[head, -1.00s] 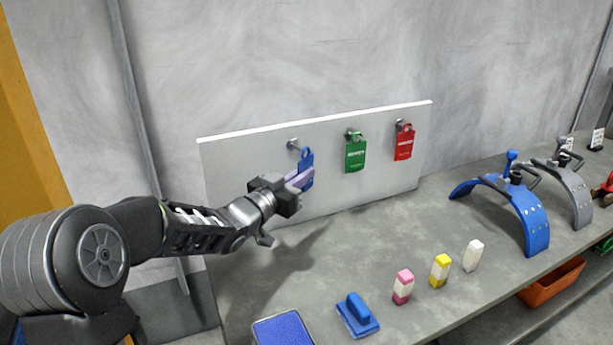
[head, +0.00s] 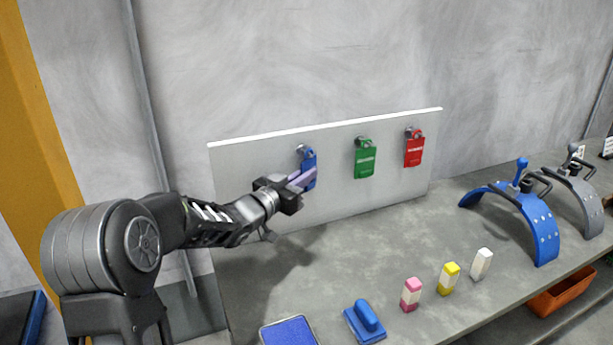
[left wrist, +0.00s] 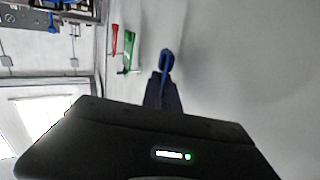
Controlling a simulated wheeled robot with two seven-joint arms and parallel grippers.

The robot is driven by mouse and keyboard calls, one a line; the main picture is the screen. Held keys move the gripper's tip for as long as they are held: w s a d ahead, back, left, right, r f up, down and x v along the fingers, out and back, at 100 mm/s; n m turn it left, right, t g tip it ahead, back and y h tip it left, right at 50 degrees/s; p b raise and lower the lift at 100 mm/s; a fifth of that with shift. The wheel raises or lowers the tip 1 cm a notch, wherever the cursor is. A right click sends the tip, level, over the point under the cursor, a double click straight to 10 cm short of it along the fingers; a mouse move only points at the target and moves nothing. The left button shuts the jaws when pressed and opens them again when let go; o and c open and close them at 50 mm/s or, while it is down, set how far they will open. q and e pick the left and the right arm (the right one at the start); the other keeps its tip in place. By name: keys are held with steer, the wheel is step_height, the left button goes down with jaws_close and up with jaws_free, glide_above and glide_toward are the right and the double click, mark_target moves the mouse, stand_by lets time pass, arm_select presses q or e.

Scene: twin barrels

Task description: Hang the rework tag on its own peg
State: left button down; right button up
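A blue tag (head: 309,170) with a ring at its top is at the left peg (head: 301,148) of the white board (head: 235,180). My left gripper (head: 302,179) is shut on its body. The tag's ring overlaps the peg in the head view; I cannot tell whether the peg is through it. In the left wrist view the blue tag (left wrist: 167,62) stands out beyond my fingers, near the board. A green tag (head: 365,160) hangs on the middle peg and a red tag (head: 413,151) on the right one. The lettering is too small to read. My right gripper is out of view.
On the grey bench (head: 340,265) in front of the board are a blue pad (head: 288,332), a blue-handled block (head: 366,322) and pink, yellow and white small blocks (head: 411,294). Curved blue (head: 520,210) and grey pieces stand at the right. An orange bin (head: 560,292) sits below.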

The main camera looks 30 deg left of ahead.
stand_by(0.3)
arm_select(q)
steer(key=c, duration=1.6)
jaws_free()
steer(key=shift+o, duration=0.2)
steer(key=shift+s, duration=0.1)
steer(key=p+v, duration=0.1)
steer(key=v, duration=0.6)
steer(key=shift+s, duration=0.35)
steer(key=shift+p, duration=0.35)
